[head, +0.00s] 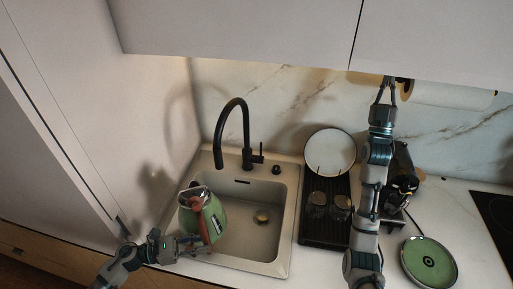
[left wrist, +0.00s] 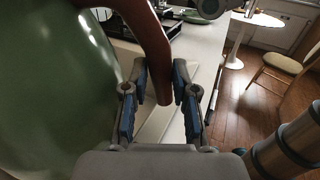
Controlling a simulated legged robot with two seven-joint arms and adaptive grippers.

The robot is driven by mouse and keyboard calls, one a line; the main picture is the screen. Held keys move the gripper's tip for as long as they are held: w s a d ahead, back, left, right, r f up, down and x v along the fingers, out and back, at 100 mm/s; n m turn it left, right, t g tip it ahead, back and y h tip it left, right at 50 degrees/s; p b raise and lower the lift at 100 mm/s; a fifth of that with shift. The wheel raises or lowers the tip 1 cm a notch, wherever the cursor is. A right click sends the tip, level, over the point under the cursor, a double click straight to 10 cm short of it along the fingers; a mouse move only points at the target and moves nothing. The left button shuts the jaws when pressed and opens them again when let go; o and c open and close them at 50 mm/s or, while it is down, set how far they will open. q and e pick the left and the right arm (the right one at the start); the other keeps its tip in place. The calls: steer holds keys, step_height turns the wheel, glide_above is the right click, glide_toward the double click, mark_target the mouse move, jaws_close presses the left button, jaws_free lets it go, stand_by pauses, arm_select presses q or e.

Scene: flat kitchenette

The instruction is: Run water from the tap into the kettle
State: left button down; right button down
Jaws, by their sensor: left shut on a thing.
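The green kettle (head: 212,219) with a brown handle is over the left part of the sink (head: 262,262), its top tilted to the left. My left gripper (head: 203,241) is shut on the kettle's handle. In the left wrist view the brown handle (left wrist: 156,50) passes between my fingers (left wrist: 164,95), and the green kettle body (left wrist: 50,85) fills the left side. The black tap (head: 245,125) arches over the sink; its spout end is above and right of the kettle's top. No water stream shows. My right gripper (head: 386,91) points up near the wall cabinet; its jaw opening is unclear.
Right of the sink, a black drying rack (head: 314,236) holds two glasses (head: 340,207) and a white plate (head: 330,152). The left wall is close to the kettle.

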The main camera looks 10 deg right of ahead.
mark_target(261, 152)
steer(key=w+a+f+n+g+y, duration=0.2)
steer(key=w+a+f+n+y, duration=0.3)
steer(key=w+a+f, duration=0.3)
steer(key=w+a+f+n+g+y, duration=0.1)
steer(key=w+a+f+n+y, duration=0.35)
steer(key=a+f, duration=0.45)
steer(key=a+f+n+g+h, duration=0.3)
steer(key=a+f+n+g, duration=0.4)
steer(key=a+f, duration=1.3)
steer(key=shift+m+y, duration=0.25)
steer(key=x, duration=0.4)
steer(key=d+x, duration=0.1)
steer(key=x, duration=0.4)
steer(key=shift+d+f, duration=0.25)
arm_select(q)
steer(key=shift+a+r, duration=0.2)
steer(key=shift+a, duration=0.05)
arm_select(e)
steer(key=shift+d, duration=0.1)
